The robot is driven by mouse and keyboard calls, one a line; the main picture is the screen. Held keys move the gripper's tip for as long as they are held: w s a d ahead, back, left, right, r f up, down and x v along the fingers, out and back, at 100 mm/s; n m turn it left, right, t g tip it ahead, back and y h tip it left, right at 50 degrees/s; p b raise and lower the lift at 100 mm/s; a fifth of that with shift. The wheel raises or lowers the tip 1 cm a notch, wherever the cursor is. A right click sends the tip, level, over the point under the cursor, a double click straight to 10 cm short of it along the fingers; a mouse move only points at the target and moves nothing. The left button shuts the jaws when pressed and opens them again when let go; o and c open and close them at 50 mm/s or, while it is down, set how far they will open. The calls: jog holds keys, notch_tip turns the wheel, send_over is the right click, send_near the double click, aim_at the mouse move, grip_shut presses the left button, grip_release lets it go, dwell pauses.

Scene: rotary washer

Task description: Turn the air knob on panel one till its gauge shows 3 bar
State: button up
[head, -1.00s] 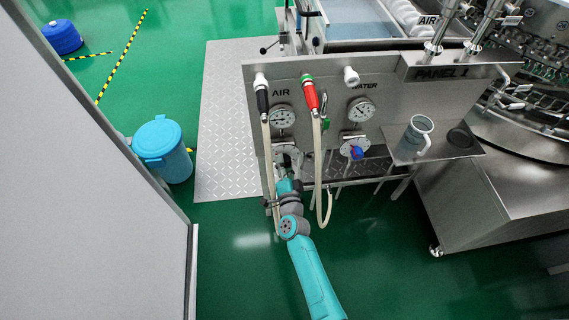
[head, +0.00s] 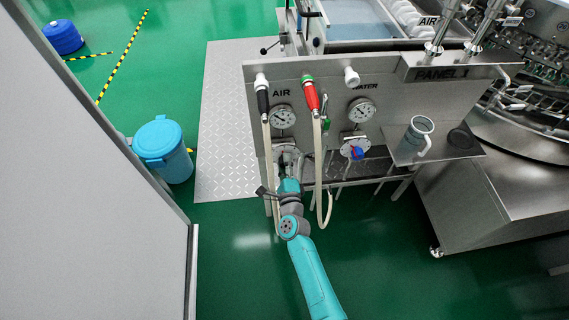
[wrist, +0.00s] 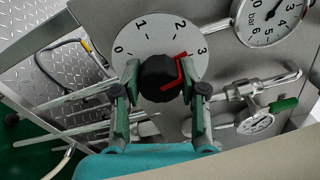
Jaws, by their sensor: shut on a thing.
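The air knob (wrist: 160,78) is black with a red pointer mark and sits on a round white dial plate (wrist: 145,40) numbered 0 to 3. The red mark lies on the side between 2 and 3. My gripper (wrist: 160,88) is shut on the knob, one finger on each side. In the head view my gripper (head: 286,172) is at the panel below the air gauge (head: 282,116) and hides most of the knob. The gauge is partly in the wrist view (wrist: 270,20), with its top cut off; I cannot read its exact value.
Panel one (head: 330,75) also carries a water gauge (head: 361,110) and a blue water knob (head: 356,153). A mug (head: 417,135) stands on the right shelf.

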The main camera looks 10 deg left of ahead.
jog(key=shift+d+m, duration=0.1)
jog(key=shift+m, duration=0.8)
jog(key=o, duration=1.1)
jog(key=shift+o, duration=0.2)
jog(key=v, duration=1.2)
